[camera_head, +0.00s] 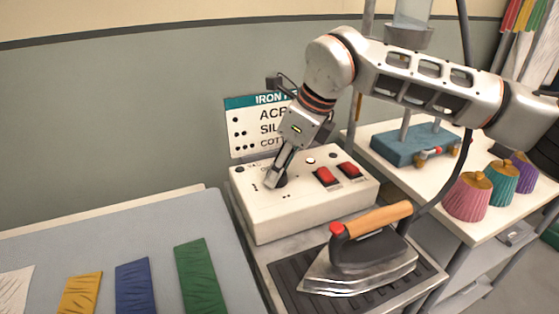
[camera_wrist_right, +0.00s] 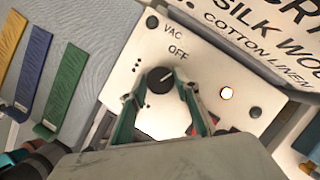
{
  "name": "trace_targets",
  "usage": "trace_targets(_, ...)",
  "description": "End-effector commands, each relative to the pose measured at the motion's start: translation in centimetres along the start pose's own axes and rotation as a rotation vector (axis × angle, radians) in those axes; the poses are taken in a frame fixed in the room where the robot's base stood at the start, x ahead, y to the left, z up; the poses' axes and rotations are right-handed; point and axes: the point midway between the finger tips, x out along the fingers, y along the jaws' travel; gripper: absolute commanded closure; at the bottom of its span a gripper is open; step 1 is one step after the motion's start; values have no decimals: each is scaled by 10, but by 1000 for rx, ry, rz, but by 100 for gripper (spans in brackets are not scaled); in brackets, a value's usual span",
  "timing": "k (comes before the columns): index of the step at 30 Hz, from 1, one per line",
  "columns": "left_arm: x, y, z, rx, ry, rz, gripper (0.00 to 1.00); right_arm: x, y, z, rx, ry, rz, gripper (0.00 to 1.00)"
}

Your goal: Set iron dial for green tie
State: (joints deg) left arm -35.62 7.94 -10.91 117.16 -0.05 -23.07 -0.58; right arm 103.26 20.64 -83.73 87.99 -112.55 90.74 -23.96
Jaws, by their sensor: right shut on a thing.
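The green tie (camera_head: 201,278) lies at the right end of the row on the grey board, and shows at the left in the right wrist view (camera_wrist_right: 64,85). The white control box (camera_head: 300,207) carries a black dial (camera_wrist_right: 160,80), with "OFF" printed near it and dot marks around it. My right gripper (camera_head: 274,179) reaches down to the box with its fingers closed on the dial's two sides; in the head view it mostly hides the dial. The iron (camera_head: 360,262), with an orange handle, rests on its dark ribbed stand. My left gripper is out of view.
A sign (camera_head: 256,130) listing fabrics stands behind the box. Two red switches (camera_head: 327,176) and a lit lamp (camera_wrist_right: 227,93) sit beside the dial. Blue (camera_head: 134,287) and yellow (camera_head: 81,293) ties lie left of the green one.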

Motion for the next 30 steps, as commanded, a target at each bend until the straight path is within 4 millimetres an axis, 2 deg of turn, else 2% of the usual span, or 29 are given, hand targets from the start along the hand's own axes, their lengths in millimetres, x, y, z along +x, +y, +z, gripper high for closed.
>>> trace_targets(1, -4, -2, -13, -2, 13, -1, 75, -8, 2, 2, 37, 1, -23, 90)
trace_targets(9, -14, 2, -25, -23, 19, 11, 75, -4, 3, 1, 275, 3, -117, 90)
trace_targets(30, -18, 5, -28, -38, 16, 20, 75, 2, 6, 2, 857, 5, -356, 90)
